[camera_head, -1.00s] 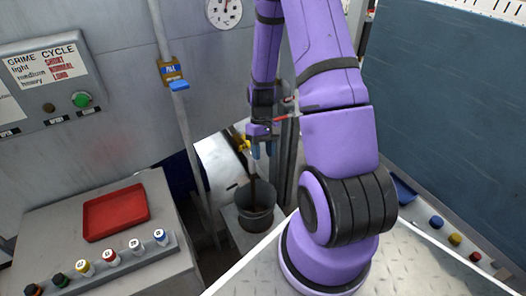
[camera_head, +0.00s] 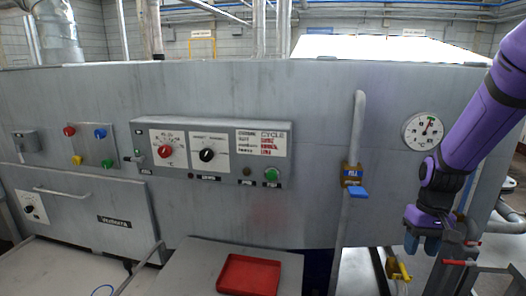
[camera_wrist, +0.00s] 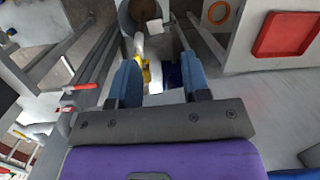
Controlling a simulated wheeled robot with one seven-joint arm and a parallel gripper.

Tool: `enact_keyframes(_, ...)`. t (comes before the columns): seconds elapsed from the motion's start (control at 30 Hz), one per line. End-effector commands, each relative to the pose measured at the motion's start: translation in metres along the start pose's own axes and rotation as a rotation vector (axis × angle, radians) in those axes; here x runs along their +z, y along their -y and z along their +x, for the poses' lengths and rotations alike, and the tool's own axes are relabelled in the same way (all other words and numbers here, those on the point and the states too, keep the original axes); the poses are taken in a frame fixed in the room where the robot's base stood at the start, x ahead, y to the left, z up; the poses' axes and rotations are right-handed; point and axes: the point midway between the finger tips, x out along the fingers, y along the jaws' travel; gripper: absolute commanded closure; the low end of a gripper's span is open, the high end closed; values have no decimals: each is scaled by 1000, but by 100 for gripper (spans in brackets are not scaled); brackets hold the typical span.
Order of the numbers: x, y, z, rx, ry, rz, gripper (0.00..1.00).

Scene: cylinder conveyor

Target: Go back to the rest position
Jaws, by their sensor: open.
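My purple arm comes in from the right edge of the head view. My gripper (camera_head: 424,246) hangs at its end with the fingers pointing down, in front of the machine's right part and below the round dial gauge (camera_head: 423,131). In the wrist view the two blue fingers of my gripper (camera_wrist: 162,82) stand apart with nothing held between them. A yellow-handled valve (camera_wrist: 147,72) shows beyond the gap, and it also shows below left of my gripper in the head view (camera_head: 398,270).
The grey machine panel (camera_head: 85,110) spans the head view, with knobs and a green button (camera_head: 271,174). A vertical pipe (camera_head: 354,125) with a blue-handled PULL valve (camera_head: 357,192) stands left of my gripper. A red tray (camera_head: 249,274) lies at the bottom. Red-handled pipes (camera_wrist: 80,88) lie left in the wrist view.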

Motion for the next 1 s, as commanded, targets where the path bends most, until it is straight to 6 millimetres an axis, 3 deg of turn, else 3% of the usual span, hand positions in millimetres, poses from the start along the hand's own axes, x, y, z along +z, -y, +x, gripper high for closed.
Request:
enact_keyframes(0.2,24,29,-58,42,-119,-39,57)
enact_keyframes(0.5,72,64,-121,72,-278,-83,57)
enact_keyframes(0.8,132,88,-165,77,-441,-126,57)
enact_keyframes(1.0,170,97,-182,67,-535,-149,57)
